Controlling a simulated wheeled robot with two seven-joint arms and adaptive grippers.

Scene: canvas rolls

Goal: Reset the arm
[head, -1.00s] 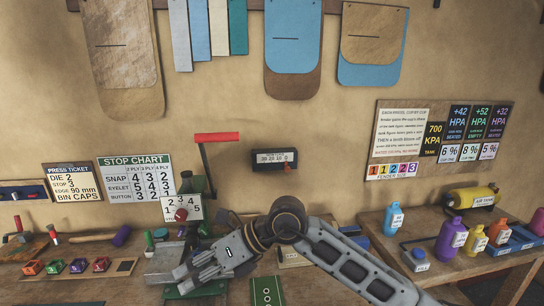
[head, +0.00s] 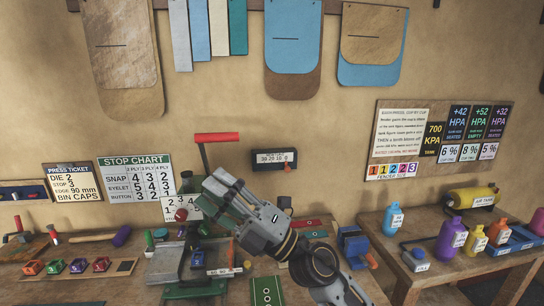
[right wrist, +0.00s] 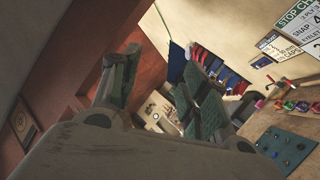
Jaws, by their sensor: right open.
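My right gripper (head: 222,195) is raised in front of the press, its fingers pointing up and to the left. My right arm comes in from the lower right of the head view. The jaws are open, and no held thing shows between the fingers. In the right wrist view the two fingers (right wrist: 165,68) stand apart. Part of the press with the red handle (head: 217,138) is hidden behind my gripper. My left gripper is not in view.
The left bench holds coloured clips (head: 78,265), a mallet (head: 120,237) and a green card (head: 266,291). A blue device (head: 353,243) stands right of my arm. The right table carries coloured bottles (head: 451,236) and a yellow tank (head: 474,197). Free air lies above the benches.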

